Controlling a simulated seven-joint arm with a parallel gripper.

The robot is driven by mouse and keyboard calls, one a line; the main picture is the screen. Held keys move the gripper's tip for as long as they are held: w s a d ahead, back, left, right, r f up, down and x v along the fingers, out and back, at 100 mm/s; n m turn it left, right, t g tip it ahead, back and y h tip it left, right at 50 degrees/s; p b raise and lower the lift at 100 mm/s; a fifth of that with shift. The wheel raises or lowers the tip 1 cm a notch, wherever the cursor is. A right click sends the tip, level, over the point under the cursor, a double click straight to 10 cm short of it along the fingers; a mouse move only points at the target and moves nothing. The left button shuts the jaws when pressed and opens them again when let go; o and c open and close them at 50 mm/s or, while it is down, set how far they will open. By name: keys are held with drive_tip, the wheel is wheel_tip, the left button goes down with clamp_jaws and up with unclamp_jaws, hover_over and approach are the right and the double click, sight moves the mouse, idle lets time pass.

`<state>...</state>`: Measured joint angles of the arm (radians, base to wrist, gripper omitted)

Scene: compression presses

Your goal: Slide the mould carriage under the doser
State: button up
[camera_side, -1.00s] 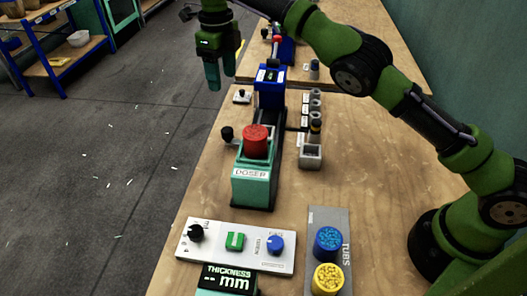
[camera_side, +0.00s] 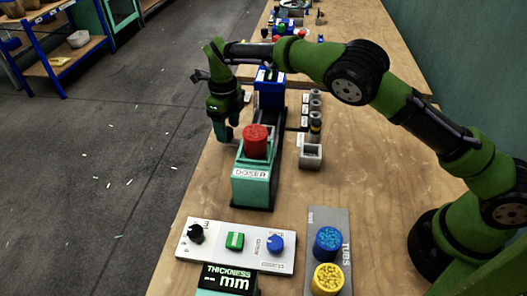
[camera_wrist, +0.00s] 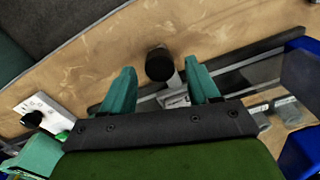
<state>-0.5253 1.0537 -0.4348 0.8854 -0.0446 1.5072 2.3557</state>
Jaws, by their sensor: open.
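The mould carriage shows in the wrist view as a grey block (camera_wrist: 174,98) on the dark rail, with an upright black knob (camera_wrist: 159,65) on its arm. My gripper (camera_wrist: 160,72) is open, with one teal finger on each side of the knob; I cannot tell whether they touch it. In the side view my gripper (camera_side: 228,133) is low at the left of the rail and hides the knob. The doser (camera_side: 252,184) is a teal block with a red tub on top, at the near end of the rail. A blue press head (camera_side: 270,88) stands at the far end.
Grey cups stand in a row right of the rail, with a square grey holder (camera_side: 311,156) nearest. A control panel (camera_side: 240,246), a thickness display (camera_side: 228,279) and a tubs plate (camera_side: 343,225) lie in front. The table's left edge is close to my gripper.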

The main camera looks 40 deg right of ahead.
drive_tip(key=shift+f, duration=0.6)
clamp_jaws()
